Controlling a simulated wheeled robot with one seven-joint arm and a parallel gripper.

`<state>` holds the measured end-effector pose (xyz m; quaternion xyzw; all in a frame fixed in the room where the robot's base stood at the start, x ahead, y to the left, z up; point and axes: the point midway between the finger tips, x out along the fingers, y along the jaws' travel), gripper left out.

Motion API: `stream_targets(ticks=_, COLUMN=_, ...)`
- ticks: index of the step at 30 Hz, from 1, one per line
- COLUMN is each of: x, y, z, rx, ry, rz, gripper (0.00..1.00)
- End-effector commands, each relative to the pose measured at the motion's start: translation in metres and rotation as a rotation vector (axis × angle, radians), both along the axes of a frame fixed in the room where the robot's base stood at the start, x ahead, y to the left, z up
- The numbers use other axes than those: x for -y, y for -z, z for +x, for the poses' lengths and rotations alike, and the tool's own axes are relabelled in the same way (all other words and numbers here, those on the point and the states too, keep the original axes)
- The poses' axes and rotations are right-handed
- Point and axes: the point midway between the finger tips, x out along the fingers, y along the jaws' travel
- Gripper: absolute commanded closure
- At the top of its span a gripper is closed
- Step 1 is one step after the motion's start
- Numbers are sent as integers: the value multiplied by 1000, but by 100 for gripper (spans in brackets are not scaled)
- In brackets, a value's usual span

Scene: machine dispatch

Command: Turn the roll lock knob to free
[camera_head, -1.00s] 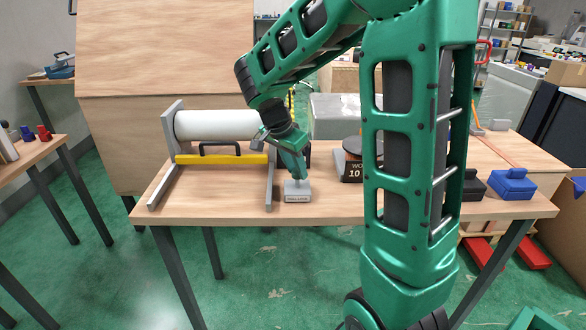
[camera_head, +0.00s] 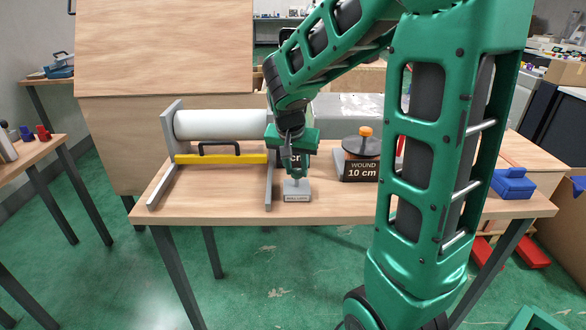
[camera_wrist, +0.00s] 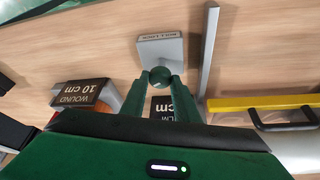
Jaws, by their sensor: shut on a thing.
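The roll lock is a small grey block (camera_head: 297,197) with a dark label, near the table's front edge, right of the roll stand. It also shows in the wrist view (camera_wrist: 158,48). A round dark green knob (camera_wrist: 160,76) sits at the block. My gripper (camera_wrist: 160,84) is shut on the knob, with one finger on each side. In the head view my gripper (camera_head: 295,176) points down at the block and hides most of the knob. I cannot read the knob's setting.
A white roll (camera_head: 220,124) lies in a grey stand with a yellow bar (camera_head: 222,159) and black handle on the left. A "WOUND 10 cm" block (camera_head: 360,172) with an orange-topped disc stands right. A blue box (camera_head: 511,184) is at the far right.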

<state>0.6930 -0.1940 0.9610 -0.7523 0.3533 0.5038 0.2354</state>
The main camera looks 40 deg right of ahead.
Motion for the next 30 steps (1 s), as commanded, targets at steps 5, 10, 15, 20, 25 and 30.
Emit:
stream_targets(ticks=5, x=0, y=-3, z=2, rx=11, ry=-171, rz=0, gripper=95)
stream_targets(ticks=10, x=1, y=-3, z=2, rx=12, ry=-332, rz=-1, gripper=95)
stream_targets(ticks=15, x=3, y=-3, z=1, rx=11, ry=-491, rz=-1, gripper=95)
stream_targets(ticks=20, x=4, y=-3, z=1, rx=12, ry=-642, rz=-2, gripper=95)
stream_targets(ticks=25, x=5, y=-3, z=1, rx=11, ry=-790, rz=-4, gripper=95)
stream_targets(ticks=30, x=7, y=-3, z=2, rx=11, ry=-912, rz=-4, gripper=95)
